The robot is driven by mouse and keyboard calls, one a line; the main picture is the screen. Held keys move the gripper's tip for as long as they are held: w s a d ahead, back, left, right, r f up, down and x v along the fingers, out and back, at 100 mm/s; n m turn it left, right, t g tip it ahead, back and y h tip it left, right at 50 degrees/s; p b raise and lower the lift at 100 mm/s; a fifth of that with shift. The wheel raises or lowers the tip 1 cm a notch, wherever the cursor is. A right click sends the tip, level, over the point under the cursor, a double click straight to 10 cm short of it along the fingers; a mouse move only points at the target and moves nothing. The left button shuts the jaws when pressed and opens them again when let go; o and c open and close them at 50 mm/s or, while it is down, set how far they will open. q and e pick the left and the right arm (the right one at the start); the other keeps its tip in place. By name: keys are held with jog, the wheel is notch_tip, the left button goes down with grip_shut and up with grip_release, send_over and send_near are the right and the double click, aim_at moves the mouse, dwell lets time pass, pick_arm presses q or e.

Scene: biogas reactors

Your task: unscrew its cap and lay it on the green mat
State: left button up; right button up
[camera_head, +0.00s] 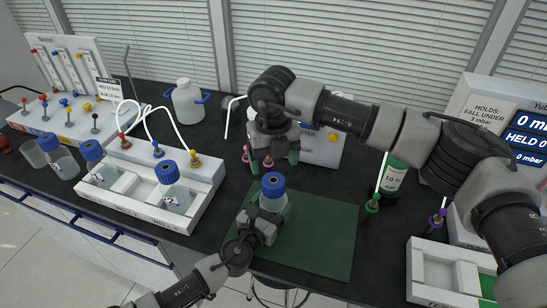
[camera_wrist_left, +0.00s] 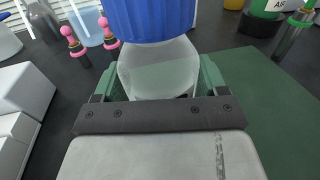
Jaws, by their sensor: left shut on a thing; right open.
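A clear bottle (camera_head: 273,203) with a blue cap (camera_head: 272,181) stands upright over the left part of the green mat (camera_head: 325,232). My left gripper (camera_head: 268,212) is shut on the bottle's body. In the left wrist view the bottle (camera_wrist_left: 160,68) sits between the green fingers, with the blue cap (camera_wrist_left: 150,18) on top. I cannot tell whether its base touches the mat. My right gripper (camera_head: 276,157) is open and empty, above and behind the cap, with its fingers pointing down and apart from the cap.
A white rack (camera_head: 150,196) with blue-capped bottles stands at the left. A white jug (camera_head: 187,100) is at the back. A green-labelled bottle (camera_head: 393,180) and a display unit stand at the right. The mat's right part is bare.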

aim_at(274, 184)
jog(key=m, duration=0.6)
jog(key=shift+m, duration=0.3)
jog(key=m, duration=0.4)
jog(key=shift+m, duration=0.4)
jog(key=shift+f, duration=0.2)
notch_tip(274, 184, down, 8)
jog(key=shift+r, duration=0.15)
